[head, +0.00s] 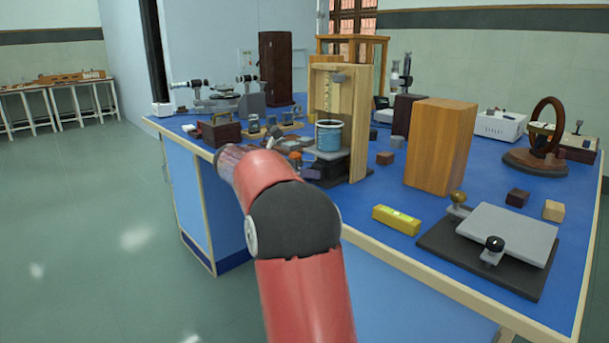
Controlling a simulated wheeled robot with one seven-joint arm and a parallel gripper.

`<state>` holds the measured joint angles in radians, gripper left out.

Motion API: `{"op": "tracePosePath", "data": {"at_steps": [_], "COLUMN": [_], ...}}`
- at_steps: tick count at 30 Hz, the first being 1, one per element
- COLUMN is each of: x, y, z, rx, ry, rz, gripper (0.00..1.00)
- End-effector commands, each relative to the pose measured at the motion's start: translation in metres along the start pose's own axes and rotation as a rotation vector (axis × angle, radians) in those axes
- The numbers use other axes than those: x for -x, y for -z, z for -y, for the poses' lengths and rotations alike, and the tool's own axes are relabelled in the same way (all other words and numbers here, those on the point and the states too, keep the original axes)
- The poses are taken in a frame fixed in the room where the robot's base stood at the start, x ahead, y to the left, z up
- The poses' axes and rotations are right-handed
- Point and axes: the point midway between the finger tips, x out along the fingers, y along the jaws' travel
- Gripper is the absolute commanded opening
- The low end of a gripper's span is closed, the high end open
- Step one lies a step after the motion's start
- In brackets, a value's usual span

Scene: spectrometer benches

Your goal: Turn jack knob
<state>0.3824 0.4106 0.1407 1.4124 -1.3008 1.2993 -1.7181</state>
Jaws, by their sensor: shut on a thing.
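The lab jack (334,168) stands on the blue bench, at the foot of an upright wooden frame (358,125). It has a grey top plate and a dark body. A blue beaker-like vessel (328,137) stands on its plate. My red arm reaches in from the bottom, and my gripper (308,172) is at the left side of the jack, shut on the jack knob. The knob itself is too small and too covered to make out.
A wooden box (441,147) stands right of the frame. A yellow level (396,220) and a levelling plate (507,233) lie near the front edge. Small instruments and blocks crowd the bench behind my wrist. The floor at left is clear.

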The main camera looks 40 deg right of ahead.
Motion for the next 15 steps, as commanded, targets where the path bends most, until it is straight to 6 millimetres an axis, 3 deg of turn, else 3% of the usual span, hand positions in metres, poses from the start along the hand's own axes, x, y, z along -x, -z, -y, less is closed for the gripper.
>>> {"op": "tracePosePath", "data": {"at_steps": [15], "x": [-0.0007], "y": [0.0037], "z": [0.0012], "rx": [-0.336], "ry": [-0.141], "rz": [0.001], "gripper": [0.09]}}
